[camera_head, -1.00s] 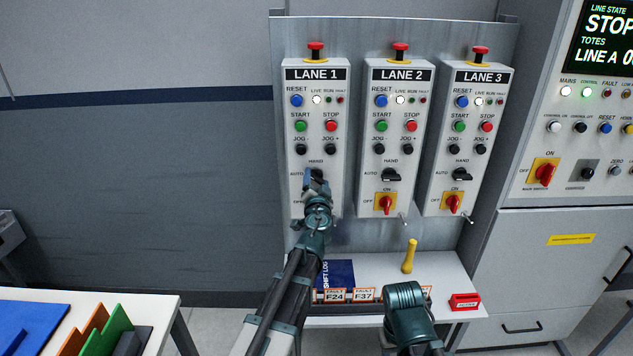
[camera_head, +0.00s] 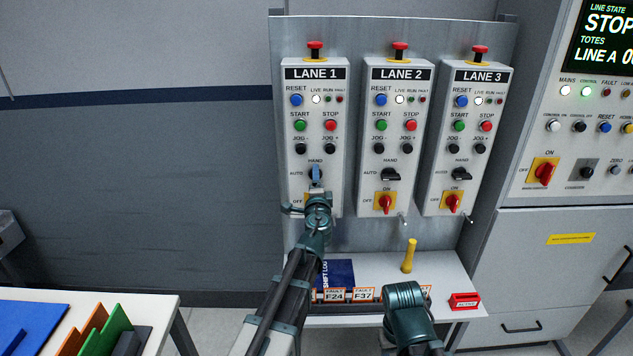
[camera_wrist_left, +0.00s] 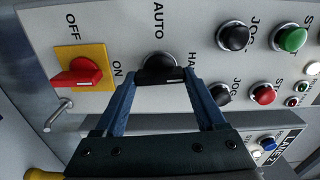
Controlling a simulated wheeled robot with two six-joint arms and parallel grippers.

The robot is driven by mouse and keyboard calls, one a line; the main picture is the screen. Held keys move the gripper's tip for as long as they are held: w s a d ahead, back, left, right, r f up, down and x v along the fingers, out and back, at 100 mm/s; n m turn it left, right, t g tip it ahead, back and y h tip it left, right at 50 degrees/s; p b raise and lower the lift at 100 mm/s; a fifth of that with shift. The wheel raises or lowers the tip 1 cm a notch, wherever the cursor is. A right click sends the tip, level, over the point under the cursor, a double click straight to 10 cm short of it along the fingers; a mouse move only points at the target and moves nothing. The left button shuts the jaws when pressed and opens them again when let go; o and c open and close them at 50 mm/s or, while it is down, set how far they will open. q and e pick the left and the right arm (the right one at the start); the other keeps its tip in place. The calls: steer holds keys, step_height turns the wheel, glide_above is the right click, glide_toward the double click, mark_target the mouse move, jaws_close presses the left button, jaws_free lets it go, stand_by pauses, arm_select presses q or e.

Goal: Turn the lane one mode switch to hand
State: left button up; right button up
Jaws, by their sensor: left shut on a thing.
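The lane one mode switch is a black knob with a bar handle; it shows in the left wrist view (camera_wrist_left: 160,70), with AUTO and HAND printed beside it. Its bar lies along the direction of the HAND label, across from AUTO. My left gripper (camera_wrist_left: 160,78) is shut on the bar, one blue finger at each end. In the head view my left gripper (camera_head: 316,174) covers most of the switch on the LANE 1 box (camera_head: 325,115). My right gripper is not visible; only part of my right arm shows low in the head view.
Below the mode switch is a red rotary switch on a yellow plate (camera_wrist_left: 98,55), close to my fingers. The LANE 2 box (camera_head: 372,110) and LANE 3 box (camera_head: 450,110) stand to the right. A shelf below holds a yellow-handled item (camera_head: 409,256) and tags.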

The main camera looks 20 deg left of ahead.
arm_select(q)
steer(key=shift+s+m, duration=0.1)
steer(key=shift+m, duration=0.4)
steer(key=o, duration=1.3)
steer(key=shift+d, duration=0.1)
